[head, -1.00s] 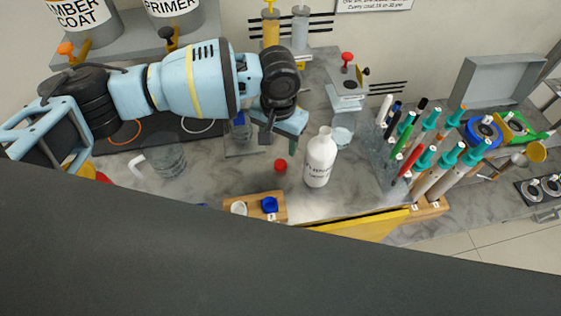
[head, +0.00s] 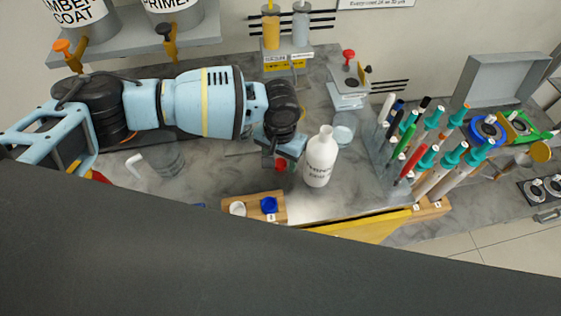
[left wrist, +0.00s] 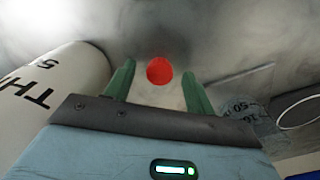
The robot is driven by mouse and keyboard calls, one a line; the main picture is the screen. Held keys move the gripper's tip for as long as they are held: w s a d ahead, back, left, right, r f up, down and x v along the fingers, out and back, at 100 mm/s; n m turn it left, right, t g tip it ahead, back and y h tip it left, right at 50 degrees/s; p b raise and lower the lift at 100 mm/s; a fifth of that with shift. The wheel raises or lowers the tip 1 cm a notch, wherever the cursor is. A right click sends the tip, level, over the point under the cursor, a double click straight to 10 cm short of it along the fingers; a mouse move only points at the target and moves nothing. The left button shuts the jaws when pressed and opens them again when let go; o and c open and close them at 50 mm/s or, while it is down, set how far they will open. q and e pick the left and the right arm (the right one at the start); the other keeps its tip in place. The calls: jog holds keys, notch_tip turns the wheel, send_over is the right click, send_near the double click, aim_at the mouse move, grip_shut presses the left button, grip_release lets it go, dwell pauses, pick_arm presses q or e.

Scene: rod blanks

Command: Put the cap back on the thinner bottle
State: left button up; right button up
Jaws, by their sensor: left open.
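The white thinner bottle (head: 320,160) stands upright on the grey counter, with a bare neck. A red cap (head: 281,166) lies on the counter just left of it. My left gripper (head: 278,160) hangs low over the cap, its tips partly hidden by the wrist. In the left wrist view the red cap (left wrist: 160,71) shows beyond and between the open green fingers (left wrist: 158,85), and nothing is clearly held. The bottle (left wrist: 55,95) lies close on the left side of that view, with its "THI" lettering partly visible. My right gripper is not in view.
A wooden block (head: 254,213) with a white and a blue cap sits near the front edge. A rack of several coloured tubes (head: 415,150) stands to the right. A clear beaker (head: 166,160) is on the left. A shelf with cans (head: 170,45) is behind.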

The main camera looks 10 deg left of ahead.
aim_at(280, 162)
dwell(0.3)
